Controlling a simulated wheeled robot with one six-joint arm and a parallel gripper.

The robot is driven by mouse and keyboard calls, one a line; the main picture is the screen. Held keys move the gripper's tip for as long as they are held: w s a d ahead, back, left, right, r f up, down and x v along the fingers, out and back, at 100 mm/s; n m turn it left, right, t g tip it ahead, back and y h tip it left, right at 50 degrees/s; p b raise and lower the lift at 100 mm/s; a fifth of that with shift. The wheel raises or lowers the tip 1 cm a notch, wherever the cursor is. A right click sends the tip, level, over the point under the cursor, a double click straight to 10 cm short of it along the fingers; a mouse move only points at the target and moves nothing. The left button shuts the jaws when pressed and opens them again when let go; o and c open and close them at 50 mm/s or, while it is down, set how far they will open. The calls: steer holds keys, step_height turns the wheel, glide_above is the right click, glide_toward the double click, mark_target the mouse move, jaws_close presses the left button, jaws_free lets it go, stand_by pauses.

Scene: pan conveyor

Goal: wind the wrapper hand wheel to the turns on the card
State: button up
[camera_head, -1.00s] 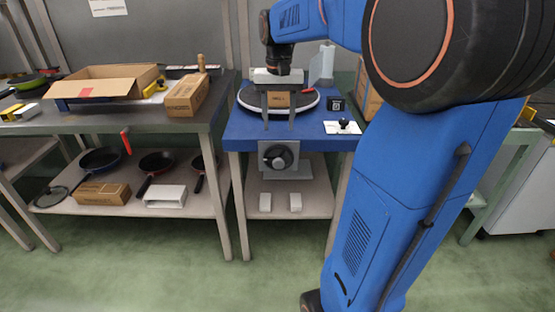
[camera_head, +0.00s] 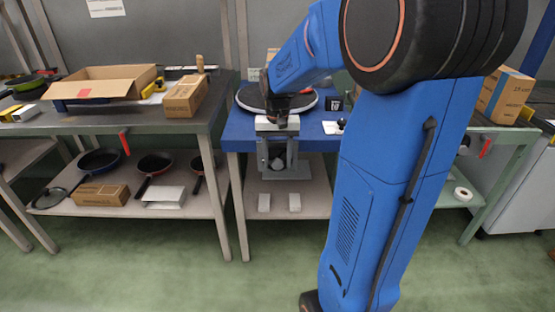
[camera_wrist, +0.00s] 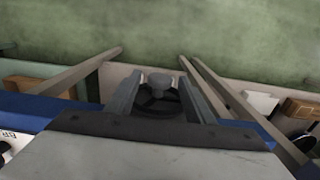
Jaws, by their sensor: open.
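The hand wheel (camera_head: 276,163) is a dark round wheel with a light grey knob, on a grey mount at the front of the blue wrapper table (camera_head: 240,135). My gripper (camera_head: 277,160) hangs in front of it with its two grey fingers pointing down, one on each side. In the wrist view, the wheel (camera_wrist: 158,100) shows between the open fingers of my gripper (camera_wrist: 158,78), with a gap on both sides. Whether a finger touches it I cannot tell. A small black card (camera_head: 334,103) with a pale mark stands on the table; its number is unreadable.
A bench with cartons (camera_head: 185,95) stands left.

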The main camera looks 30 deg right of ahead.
steer(key=shift+c, duration=0.2)
steer(key=c, duration=0.9)
steer(key=shift+c, duration=0.2)
steer(key=shift+d+y, duration=0.15)
steer(key=shift+y, duration=0.15)
steer(key=y, duration=0.1)
steer(key=t+y, duration=0.1)
steer(key=t, duration=0.1)
steer(key=shift+s+d+f+y, duration=0.1)
steer(key=shift+s+d+y, duration=0.2)
steer(key=shift+d+y, duration=0.1)
steer(key=shift+s+d+f+t+y, duration=0.1)
steer(key=shift+f+t+y, duration=0.05)
steer(key=shift+t+y, duration=0.8)
steer(key=shift+s+d+f+t+y, duration=0.15)
steer(key=shift+t+y, duration=0.5)
steer(key=shift+y, duration=0.6)
steer(key=o, duration=1)
